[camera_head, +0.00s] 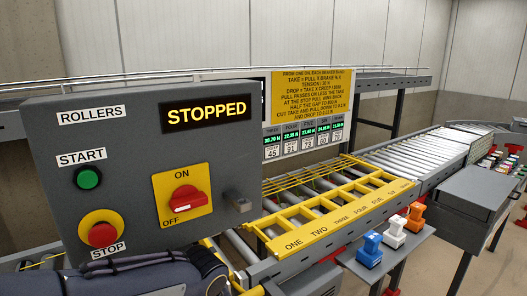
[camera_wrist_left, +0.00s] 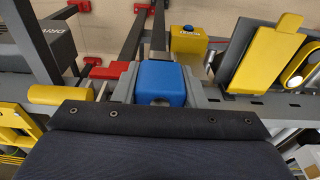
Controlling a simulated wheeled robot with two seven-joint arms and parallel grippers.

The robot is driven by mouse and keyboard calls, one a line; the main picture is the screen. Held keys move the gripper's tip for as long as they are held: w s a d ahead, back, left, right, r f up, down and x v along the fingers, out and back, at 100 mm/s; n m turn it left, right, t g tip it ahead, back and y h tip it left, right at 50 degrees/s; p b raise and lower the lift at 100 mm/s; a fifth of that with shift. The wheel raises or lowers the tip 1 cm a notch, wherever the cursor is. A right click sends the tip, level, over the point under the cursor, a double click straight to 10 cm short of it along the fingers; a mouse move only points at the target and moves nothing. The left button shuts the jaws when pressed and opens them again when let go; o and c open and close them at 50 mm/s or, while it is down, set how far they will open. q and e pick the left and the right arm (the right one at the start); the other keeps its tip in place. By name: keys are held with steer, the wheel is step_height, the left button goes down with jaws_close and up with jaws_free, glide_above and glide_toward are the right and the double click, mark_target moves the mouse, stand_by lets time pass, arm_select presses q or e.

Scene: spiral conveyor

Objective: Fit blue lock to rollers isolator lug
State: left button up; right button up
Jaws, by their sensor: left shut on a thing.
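The blue lock (camera_wrist_left: 160,80), a rounded block with a notch at its near edge, sits between the two grey fingers of my left gripper (camera_wrist_left: 161,92) in the left wrist view. The gripper is shut on it. In the head view, my left arm shows at the bottom left, but I cannot make out its gripper or the held lock. The rollers isolator (camera_head: 182,198) has a red handle on a yellow plate marked ON and OFF. A small grey lug (camera_head: 239,200) sticks out at the panel's right side, apart from my arm. My right gripper is not in view.
The grey ROLLERS panel (camera_head: 135,140) has a STOPPED display and START and STOP buttons. A yellow numbered frame (camera_head: 335,215) lies over the conveyor.

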arm_select(q)
steer(key=shift+r+p, duration=1.15)
steer(key=shift+r, duration=0.45)
steer(key=shift+r, duration=0.1)
steer(key=shift+r, duration=0.25)
steer(key=shift+r+p, duration=1.55)
steer(key=shift+r, duration=0.5)
steer(key=shift+f, duration=0.1)
